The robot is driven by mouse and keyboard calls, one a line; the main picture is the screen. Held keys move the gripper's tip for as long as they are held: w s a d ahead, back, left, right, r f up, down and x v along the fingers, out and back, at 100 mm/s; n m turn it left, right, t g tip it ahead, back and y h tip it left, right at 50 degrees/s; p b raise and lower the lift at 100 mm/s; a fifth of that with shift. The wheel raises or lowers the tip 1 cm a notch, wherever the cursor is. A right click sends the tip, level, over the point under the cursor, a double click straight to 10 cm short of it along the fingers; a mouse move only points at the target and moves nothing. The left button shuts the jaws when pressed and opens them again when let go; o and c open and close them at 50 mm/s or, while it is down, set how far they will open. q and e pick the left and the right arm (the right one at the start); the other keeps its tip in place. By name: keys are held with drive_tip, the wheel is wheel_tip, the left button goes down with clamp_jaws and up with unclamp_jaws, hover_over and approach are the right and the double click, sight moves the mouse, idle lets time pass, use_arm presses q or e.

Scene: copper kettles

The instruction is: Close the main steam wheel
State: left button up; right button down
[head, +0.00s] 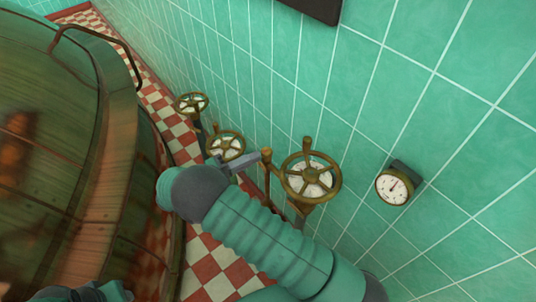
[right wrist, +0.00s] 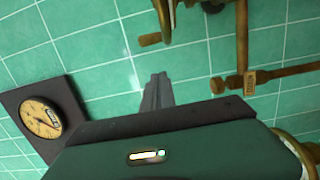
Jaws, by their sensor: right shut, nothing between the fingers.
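Three brass handwheels with pale centres stand in a row along the tiled wall in the head view: a far one (head: 192,103), a middle one (head: 225,145) and the nearest, largest one (head: 310,178). I cannot tell which is the main steam wheel. My right gripper (head: 250,158) is shut and empty, between the middle and nearest wheels. The right wrist view shows its closed fingers (right wrist: 157,92) against bare wall tiles. Part of a wheel (right wrist: 298,152) shows there at lower right. Something teal and grey, perhaps my left arm, shows at the bottom left; its fingers do not show.
A large copper kettle (head: 50,150) fills the left. A round gauge (head: 395,186) is on the wall, right of the nearest wheel. A brass pipe (right wrist: 285,72) with a small tag (right wrist: 249,83), too small to read, runs along the wall. Red-and-white floor (head: 215,270) lies between.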

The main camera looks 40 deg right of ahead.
drive_tip(key=s+d, duration=0.3)
drive_tip(key=d, duration=0.8)
drive_tip(key=shift+s+d+p, duration=0.3)
drive_tip(key=shift+s+d+r+m+g+p, duration=0.25)
drive_tip(key=shift+d+m+g+p, duration=0.2)
drive_tip(key=shift+g+p, duration=0.15)
drive_tip(key=shift+f, duration=0.15)
drive_tip(key=shift+g, duration=0.3)
